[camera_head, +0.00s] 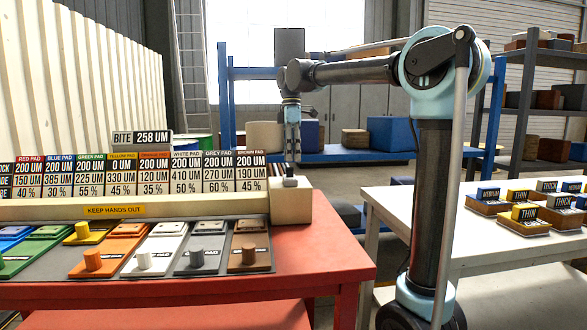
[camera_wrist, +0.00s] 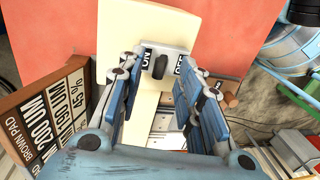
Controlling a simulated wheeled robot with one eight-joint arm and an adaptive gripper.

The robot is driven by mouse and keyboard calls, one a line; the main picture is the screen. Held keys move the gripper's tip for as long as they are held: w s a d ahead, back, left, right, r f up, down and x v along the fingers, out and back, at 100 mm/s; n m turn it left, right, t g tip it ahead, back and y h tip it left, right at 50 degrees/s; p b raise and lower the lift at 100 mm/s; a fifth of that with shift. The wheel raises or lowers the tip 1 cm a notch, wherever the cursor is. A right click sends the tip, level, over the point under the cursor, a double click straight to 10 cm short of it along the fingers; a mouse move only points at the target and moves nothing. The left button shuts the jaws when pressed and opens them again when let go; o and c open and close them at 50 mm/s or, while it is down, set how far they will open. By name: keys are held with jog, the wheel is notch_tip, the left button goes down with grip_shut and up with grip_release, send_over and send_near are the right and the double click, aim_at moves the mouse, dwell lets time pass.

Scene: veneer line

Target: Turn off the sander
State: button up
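The sander (camera_head: 160,208) is a long cream housing on a red table, with a row of coloured pads in front and a "KEEP HANDS OUT" label. Its switch (camera_head: 290,182) is a small dark knob on a grey plate on the cream end block. In the wrist view the knob (camera_wrist: 160,66) sits between an ON label on the left and an OFF label on the right; which one it points to I cannot tell. My gripper (camera_head: 291,148) points down above the switch, apart from it. In the wrist view its fingers (camera_wrist: 159,78) are open, with nothing between them but the view of the knob.
A row of number cards (camera_head: 130,173) stands along the sander, close to the switch's left. A white table (camera_head: 480,250) with several labelled blocks is at the right. Blue shelves (camera_head: 350,155) stand behind. The red table (camera_head: 310,250) is clear right of the end block.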

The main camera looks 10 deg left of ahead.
aim_at(290, 173)
jog(key=shift+s+f, duration=0.15)
jog(key=shift+f, duration=0.95)
jog(key=shift+s+f, duration=0.15)
jog(key=shift+f, duration=0.9)
